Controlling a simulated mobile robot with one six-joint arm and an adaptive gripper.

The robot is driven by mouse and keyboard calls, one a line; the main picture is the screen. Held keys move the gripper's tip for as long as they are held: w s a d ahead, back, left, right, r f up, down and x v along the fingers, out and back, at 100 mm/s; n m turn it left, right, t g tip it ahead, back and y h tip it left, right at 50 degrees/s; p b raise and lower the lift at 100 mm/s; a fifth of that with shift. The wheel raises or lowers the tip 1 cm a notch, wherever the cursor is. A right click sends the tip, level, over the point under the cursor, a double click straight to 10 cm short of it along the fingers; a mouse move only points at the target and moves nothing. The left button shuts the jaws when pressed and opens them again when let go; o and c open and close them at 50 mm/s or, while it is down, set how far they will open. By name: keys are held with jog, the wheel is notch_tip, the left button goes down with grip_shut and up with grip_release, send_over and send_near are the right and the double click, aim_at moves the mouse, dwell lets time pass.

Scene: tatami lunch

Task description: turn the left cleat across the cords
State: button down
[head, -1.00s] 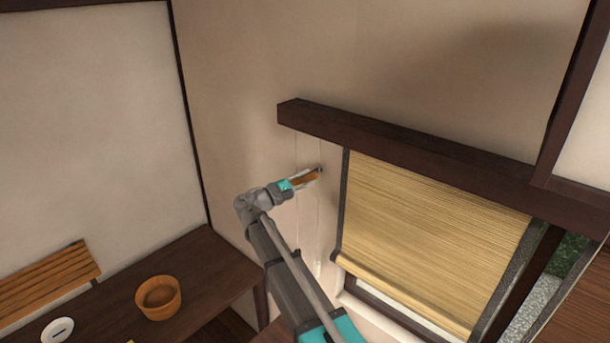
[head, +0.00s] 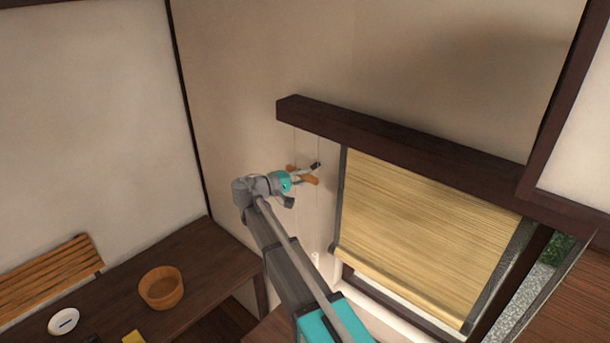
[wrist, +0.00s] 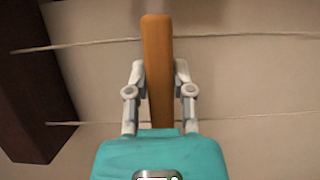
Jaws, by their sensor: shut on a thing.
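The left cleat (wrist: 158,60) is a slim orange-brown wooden bar on the wall. It stands upright in the wrist view, between my two fingers, with its top end past the upper cord (wrist: 240,36). In the head view the cleat (head: 303,180) slants down to the right beside the window, partly covered by my gripper (head: 305,172). My gripper is shut on the cleat.
A dark beam (head: 400,145) runs above the window, with cords hanging from it. A rolled-down bamboo blind (head: 430,230) is just right of the cleat. A dark table (head: 215,265) with a wooden bowl (head: 160,288) stands below left. The wall left of the cleat is clear.

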jog(key=shift+c, duration=2.4)
grip_release()
jog(key=shift+a, duration=0.1)
jog(key=v, duration=1.2)
